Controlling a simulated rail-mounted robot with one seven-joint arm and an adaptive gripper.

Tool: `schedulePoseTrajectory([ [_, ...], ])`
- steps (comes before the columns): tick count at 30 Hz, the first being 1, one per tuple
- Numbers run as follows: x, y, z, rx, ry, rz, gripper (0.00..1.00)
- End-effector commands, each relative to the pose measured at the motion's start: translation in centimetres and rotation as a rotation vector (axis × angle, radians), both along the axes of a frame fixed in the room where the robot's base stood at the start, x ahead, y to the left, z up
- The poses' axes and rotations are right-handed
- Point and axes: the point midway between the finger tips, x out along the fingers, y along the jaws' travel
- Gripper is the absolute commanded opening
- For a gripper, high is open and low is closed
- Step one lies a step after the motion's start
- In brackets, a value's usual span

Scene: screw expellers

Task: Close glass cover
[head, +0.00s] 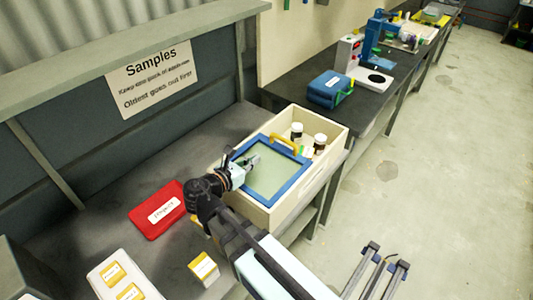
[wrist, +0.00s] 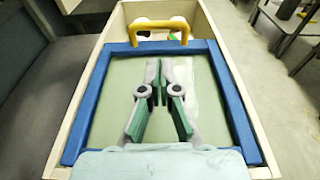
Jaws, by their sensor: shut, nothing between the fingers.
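The glass cover (head: 272,172) is a greenish pane in a blue frame with a yellow handle (head: 284,144) at its far edge. It lies within the cream box (head: 312,190), over its near part. In the wrist view the cover's blue frame (wrist: 235,100) fills most of the box width, and the yellow handle (wrist: 158,29) stands at the far side. My gripper (head: 254,160) is over the pane, shut and empty. In the wrist view my gripper (wrist: 159,65) points toward the handle, short of it. I cannot tell whether the fingertips touch the glass.
Two dark bottles with white caps, one being this bottle (head: 320,143), stand in the uncovered far end of the box. A red case (head: 157,210) and a white tray (head: 122,278) lie on the bench to the left. A blue case (head: 329,89) sits beyond the box.

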Motion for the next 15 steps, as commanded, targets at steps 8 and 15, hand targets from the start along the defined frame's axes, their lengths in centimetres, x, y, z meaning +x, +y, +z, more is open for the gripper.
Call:
schedulePoseTrajectory([
  [8, 3.8, -2.6, -0.6, 0.002, 0.001, -0.007, 0.0],
  [15, 7.6, -5.1, -1.5, 0.002, 0.0, -0.005, 0.0],
])
